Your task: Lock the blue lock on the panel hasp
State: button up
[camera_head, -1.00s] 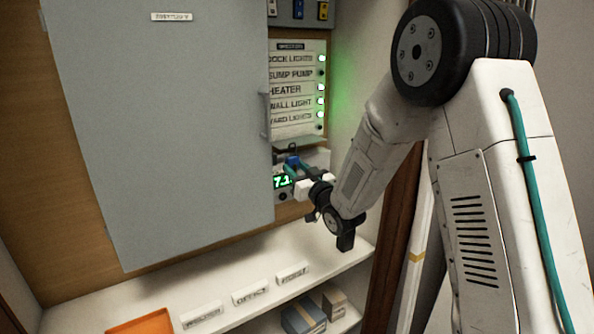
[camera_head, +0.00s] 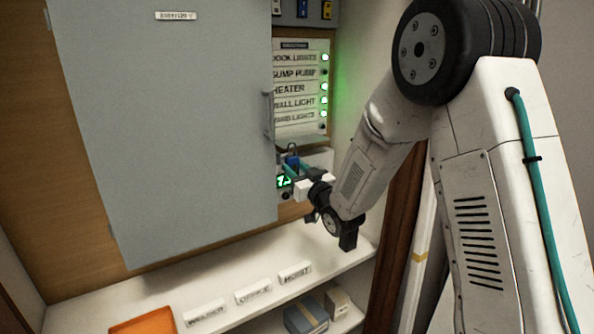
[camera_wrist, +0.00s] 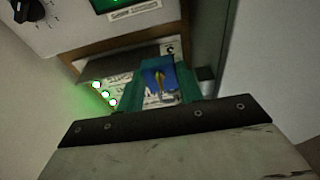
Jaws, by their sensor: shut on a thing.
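The blue lock (camera_head: 292,161) is between the teal fingers of my gripper (camera_head: 298,170), at the lower part of the panel (camera_head: 300,100). In the wrist view the blue lock (camera_wrist: 154,76) sits between both fingertips, with a brass-coloured part on its face. My gripper (camera_wrist: 160,88) is shut on it. A dark shackle shows above the lock body in the head view. The hasp cannot be made out clearly, and I cannot tell whether the shackle passes through it.
A large grey door (camera_head: 170,120) with a handle (camera_head: 268,115) stands just left of my gripper. A green-lit display (camera_head: 284,181) is partly covered by my gripper. A shelf (camera_head: 225,290) below has labels, an orange tray (camera_head: 145,322) and small boxes (camera_head: 306,314).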

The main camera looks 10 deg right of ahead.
jog(key=shift+f, duration=1)
dwell(0.5)
jog(key=o, duration=1.2)
jog(key=shift+c, duration=0.2)
jog(key=shift+r+v, duration=0.25)
jog(key=shift+v, duration=1)
jog(key=shift+r+v, duration=0.25)
jog(key=shift+v, duration=0.95)
jog(key=shift+s, duration=0.1)
jog(key=shift+s+d, duration=0.1)
jog(key=v, duration=0.7)
jog(key=shift+s, duration=0.35)
